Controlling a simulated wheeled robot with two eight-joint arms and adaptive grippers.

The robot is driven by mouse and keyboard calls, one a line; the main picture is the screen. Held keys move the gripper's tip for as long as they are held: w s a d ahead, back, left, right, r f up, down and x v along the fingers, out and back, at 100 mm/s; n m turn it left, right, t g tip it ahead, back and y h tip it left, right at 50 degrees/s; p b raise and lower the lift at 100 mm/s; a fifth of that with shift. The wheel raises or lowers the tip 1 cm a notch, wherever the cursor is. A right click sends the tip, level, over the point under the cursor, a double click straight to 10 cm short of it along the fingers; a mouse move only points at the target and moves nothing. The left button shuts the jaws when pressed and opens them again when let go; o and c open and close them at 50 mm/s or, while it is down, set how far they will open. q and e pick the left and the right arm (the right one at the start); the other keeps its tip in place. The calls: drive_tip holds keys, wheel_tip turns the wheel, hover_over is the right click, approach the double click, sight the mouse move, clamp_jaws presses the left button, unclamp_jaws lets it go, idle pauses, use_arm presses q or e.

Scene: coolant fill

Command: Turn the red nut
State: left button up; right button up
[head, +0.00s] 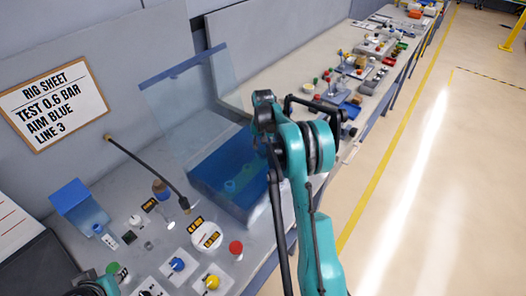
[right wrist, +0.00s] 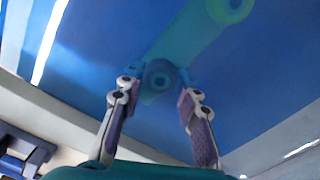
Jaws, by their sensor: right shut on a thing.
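A red round piece (head: 236,247) sits on the bench near its front edge; I cannot tell if it is the nut. In the head view the right gripper is hidden behind my raised teal arm. Only a teal and black part of my left arm shows at the bottom left; the left gripper is not in view.
A black hose (head: 150,172), a blue box (head: 79,206), a blue knob (head: 177,264) and a yellow knob (head: 212,282) are on the bench. More fittings crowd the bench behind. The floor at right is clear.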

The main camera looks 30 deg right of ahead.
sight(263, 152)
idle(0.4)
drive_tip(key=o, duration=1.2)
drive_tip(key=shift+c, duration=0.2)
wheel_tip(263, 152, up, 12)
